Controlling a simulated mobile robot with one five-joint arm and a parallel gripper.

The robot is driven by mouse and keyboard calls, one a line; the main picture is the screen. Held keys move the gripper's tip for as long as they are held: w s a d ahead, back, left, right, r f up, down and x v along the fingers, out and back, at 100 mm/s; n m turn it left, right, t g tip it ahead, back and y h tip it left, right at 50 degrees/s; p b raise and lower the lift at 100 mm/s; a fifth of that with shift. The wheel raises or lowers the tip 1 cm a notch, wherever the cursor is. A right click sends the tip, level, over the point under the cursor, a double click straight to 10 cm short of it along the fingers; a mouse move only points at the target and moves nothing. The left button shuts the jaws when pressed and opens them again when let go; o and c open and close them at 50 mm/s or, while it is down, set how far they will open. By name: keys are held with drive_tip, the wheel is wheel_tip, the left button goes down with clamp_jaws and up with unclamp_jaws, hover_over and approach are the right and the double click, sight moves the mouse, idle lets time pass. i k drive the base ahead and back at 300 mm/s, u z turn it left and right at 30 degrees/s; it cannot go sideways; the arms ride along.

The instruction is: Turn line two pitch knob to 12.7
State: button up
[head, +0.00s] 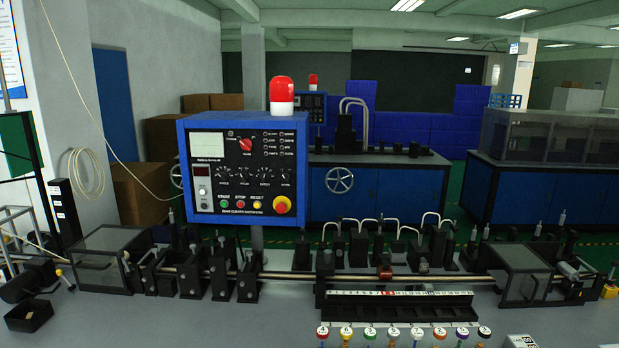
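A blue control box (185,150) with a dark panel faces me at left of centre. A row of small black knobs (265,174) runs across its middle, above the green, red and yellow buttons. Labels under the knobs are too small to read surely, so I cannot tell which is the pitch knob or its setting. A larger red selector knob (245,145) sits above the row. A small pale display (207,144) shows no legible value. A second, smaller panel (311,106) stands farther back. No mark for line two is legible. My gripper is not in view.
A bench with rods, black blocks and clear guards (525,257) spans the front. A white numbered scale (400,293) lies at centre right, with several colour-capped pieces (369,333) before it. A red emergency button (281,205) is at the panel's lower right. A red beacon (282,92) tops the box.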

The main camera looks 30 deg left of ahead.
sight(242, 175)
drive_tip(key=z, duration=0.6)
drive_tip(key=i, duration=0.7)
drive_tip(key=u, duration=0.7)
drive_tip(key=k, duration=0.1)
drive_tip(key=u, duration=3.6)
drive_tip(key=i, duration=1)
drive_tip(key=u, duration=0.25)
drive_tip(key=k, duration=0.7)
drive_tip(key=z, duration=0.25)
